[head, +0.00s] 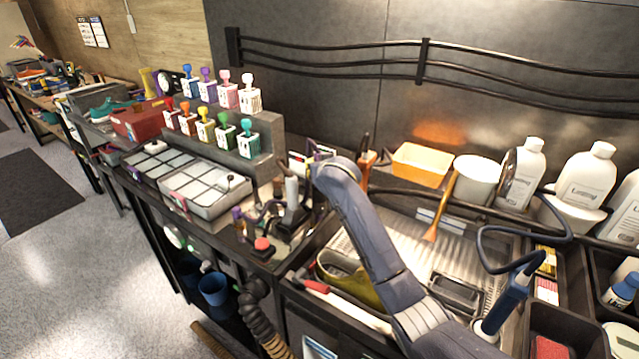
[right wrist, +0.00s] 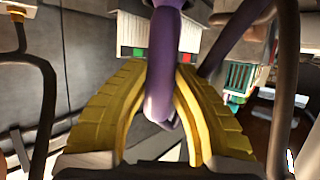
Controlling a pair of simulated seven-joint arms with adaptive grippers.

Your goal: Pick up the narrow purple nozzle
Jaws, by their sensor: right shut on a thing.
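The narrow purple nozzle (right wrist: 160,75) runs down the middle of the right wrist view, between the yellow ridged fingers of my right gripper (right wrist: 162,112). The fingers are shut on it; its lower end shows between them and its upper end leaves the frame. In the head view my right arm comes in from the lower right and reaches over the workbench. There its gripper and the held nozzle cannot be made out clearly. A small purple-topped item (head: 238,214) stands on the bench left of my arm; I cannot tell what it is. My left gripper is not in view.
Dark hoses and a grey spray tool (head: 292,190) crowd the bench near my arm. A compartment tray (head: 208,190) and a rack of coloured stamps lie left.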

